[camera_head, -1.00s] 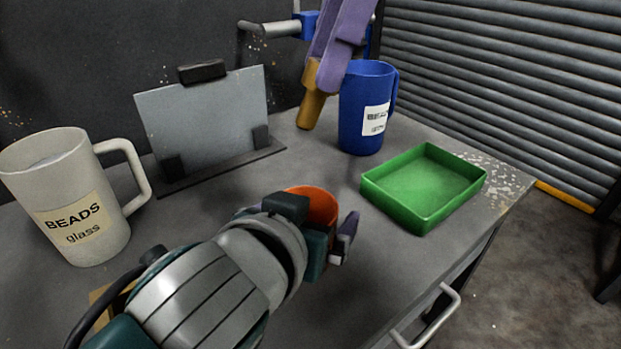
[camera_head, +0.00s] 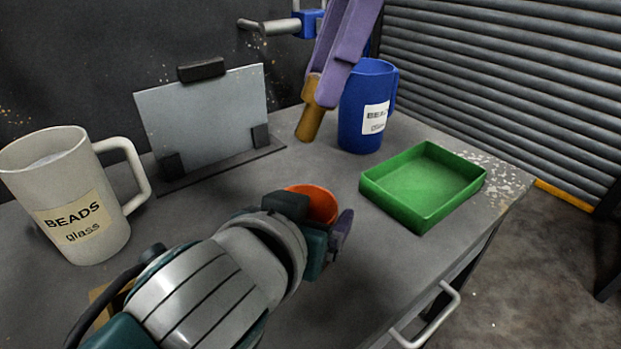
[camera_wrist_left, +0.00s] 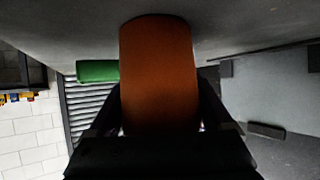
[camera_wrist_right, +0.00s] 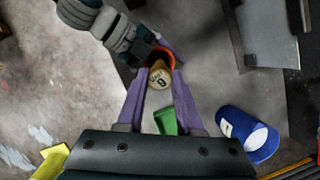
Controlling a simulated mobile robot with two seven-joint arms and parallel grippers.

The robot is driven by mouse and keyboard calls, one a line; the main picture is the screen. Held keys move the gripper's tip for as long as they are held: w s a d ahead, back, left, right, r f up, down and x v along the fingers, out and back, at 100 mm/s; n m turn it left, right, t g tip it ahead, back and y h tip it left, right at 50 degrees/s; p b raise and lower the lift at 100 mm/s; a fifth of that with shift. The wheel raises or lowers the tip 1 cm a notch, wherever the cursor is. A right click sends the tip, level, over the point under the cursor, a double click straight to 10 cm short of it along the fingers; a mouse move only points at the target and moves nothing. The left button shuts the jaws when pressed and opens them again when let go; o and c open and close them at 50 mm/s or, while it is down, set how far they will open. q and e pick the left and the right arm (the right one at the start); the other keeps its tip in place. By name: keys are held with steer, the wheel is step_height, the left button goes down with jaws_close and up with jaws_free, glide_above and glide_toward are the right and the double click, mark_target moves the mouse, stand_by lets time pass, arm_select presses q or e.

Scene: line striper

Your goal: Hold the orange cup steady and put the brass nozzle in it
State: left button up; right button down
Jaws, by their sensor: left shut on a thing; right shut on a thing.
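The orange cup (camera_head: 318,203) stands near the middle of the bench, open end up. My left gripper (camera_head: 314,226) is shut on its side and hides most of it. In the left wrist view the cup (camera_wrist_left: 160,75) fills the space between the dark fingers. My right gripper (camera_head: 318,85), with purple fingers, is shut on the brass nozzle (camera_head: 309,123), behind and above the cup in the head view. The nozzle hangs tilted, apart from the cup. In the right wrist view the nozzle (camera_wrist_right: 158,78) overlaps the cup's orange rim (camera_wrist_right: 162,53).
A green tray (camera_head: 424,212) lies right of the cup. A blue mug (camera_head: 357,125) stands behind it, close to the nozzle. A pale BEADS mug (camera_head: 72,190) is at left, and a grey panel on a stand (camera_head: 205,115) is at the back. The bench's front right edge is clear.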

step_height(320, 180, down, 11)
stand_by(1.3)
steer(key=shift+c, duration=2.3)
jaws_free()
steer(key=v, duration=1.2)
arm_select(q)
steer(key=o, duration=1.2)
steer(key=shift+c, duration=0.2)
